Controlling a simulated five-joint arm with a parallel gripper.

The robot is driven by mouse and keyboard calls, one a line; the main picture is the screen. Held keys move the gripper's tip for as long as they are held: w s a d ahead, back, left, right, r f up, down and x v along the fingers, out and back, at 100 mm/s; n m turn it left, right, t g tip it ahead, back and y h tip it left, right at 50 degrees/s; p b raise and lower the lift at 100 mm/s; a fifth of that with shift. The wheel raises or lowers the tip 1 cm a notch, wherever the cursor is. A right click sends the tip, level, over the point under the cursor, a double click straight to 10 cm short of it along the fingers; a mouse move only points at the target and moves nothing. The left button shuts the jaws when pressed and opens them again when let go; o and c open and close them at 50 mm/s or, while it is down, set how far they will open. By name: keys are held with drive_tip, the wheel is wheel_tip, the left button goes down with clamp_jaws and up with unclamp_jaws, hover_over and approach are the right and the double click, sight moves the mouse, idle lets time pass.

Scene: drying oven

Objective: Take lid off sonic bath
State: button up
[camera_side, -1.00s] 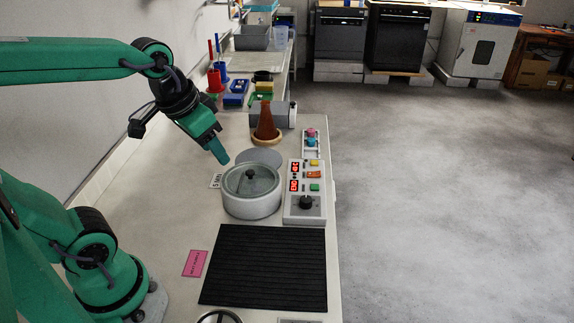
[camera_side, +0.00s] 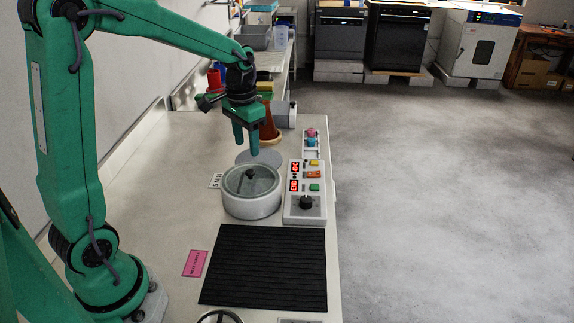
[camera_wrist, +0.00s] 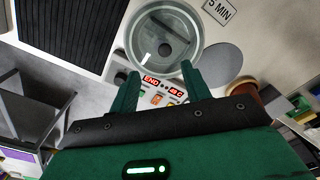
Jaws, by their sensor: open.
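The sonic bath (camera_side: 251,205) is a round, light grey tub on the bench, left of its control box. A clear round lid (camera_side: 266,184) with a black knob (camera_side: 250,174) lies on top of it. In the wrist view the lid (camera_wrist: 150,24) and the knob (camera_wrist: 165,49) show beyond my fingertips.
The control box (camera_side: 305,205) with red displays stands right of the bath. A flat grey disc (camera_side: 259,157) and a brown cone-shaped thing (camera_side: 270,128) are behind it. A black ribbed mat (camera_side: 265,265) lies in front. A "5 MIN" label (camera_side: 216,181) lies to the left.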

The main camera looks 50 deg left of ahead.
sight(250, 171)
drive_tip(key=shift+w+a+f, duration=0.45)
drive_tip(key=shift+w+f, duration=0.05)
drive_tip(key=shift+f, duration=0.2)
drive_tip(key=shift+f, duration=1.3)
drive_tip(key=shift+f, duration=0.1)
drive_tip(key=shift+f, duration=2.5)
clamp_jaws()
